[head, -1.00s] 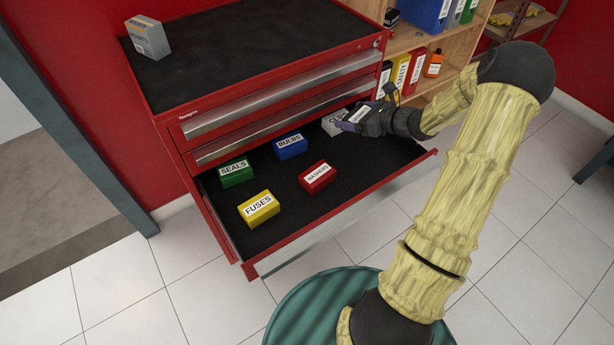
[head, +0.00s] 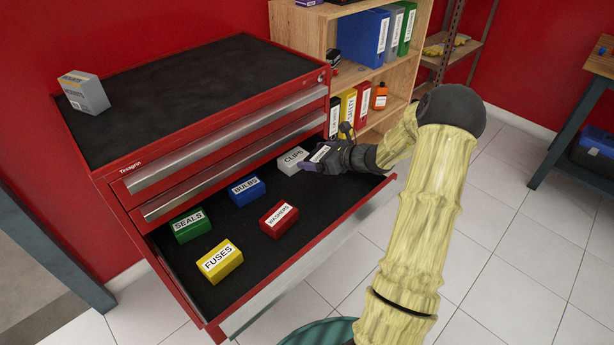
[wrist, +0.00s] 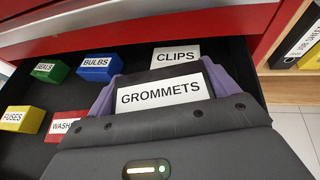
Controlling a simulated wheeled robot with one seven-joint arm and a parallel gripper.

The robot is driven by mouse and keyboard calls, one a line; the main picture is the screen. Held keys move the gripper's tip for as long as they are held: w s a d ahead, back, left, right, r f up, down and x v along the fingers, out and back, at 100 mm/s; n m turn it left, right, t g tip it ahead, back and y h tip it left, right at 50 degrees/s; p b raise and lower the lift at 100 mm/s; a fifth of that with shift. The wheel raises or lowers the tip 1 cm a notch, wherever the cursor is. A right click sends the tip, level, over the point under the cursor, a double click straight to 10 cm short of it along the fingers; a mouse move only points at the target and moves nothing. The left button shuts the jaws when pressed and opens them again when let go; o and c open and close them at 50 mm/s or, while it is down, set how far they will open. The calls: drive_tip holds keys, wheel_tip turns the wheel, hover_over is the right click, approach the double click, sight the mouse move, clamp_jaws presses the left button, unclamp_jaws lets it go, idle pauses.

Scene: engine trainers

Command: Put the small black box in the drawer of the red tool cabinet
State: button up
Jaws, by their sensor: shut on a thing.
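The red tool cabinet (head: 123,183) stands with its lowest visible drawer (head: 290,268) pulled open. My gripper (head: 321,160) is over the drawer's right part. It is shut on a small black box (head: 320,152) with a white label. In the wrist view the black box (wrist: 207,79) reads GROMMETS and sits between the purple fingers of my gripper (wrist: 160,92). The grey CLIPS box (head: 291,160) lies just beyond it in the drawer. I cannot tell whether the black box touches the drawer floor.
The drawer also holds the blue BULBS (head: 247,191), green SEALS (head: 189,226), red WASHERS (head: 279,219) and yellow FUSES (head: 220,261) boxes. A grey box (head: 84,92) stands on the cabinet top. A wooden shelf (head: 289,45) with binders is behind, right.

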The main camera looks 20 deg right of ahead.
drive_tip(key=shift+f, duration=0.55)
drive_tip(key=shift+f, duration=0.1)
drive_tip(key=shift+f+b, duration=0.4)
drive_tip(key=shift+f, duration=1.4)
drive_tip(key=shift+f, duration=0.35)
drive_tip(key=shift+f+b, duration=0.3)
drive_tip(key=shift+b, duration=0.15)
drive_tip(key=o, duration=0.9)
drive_tip(key=shift+c, duration=0.2)
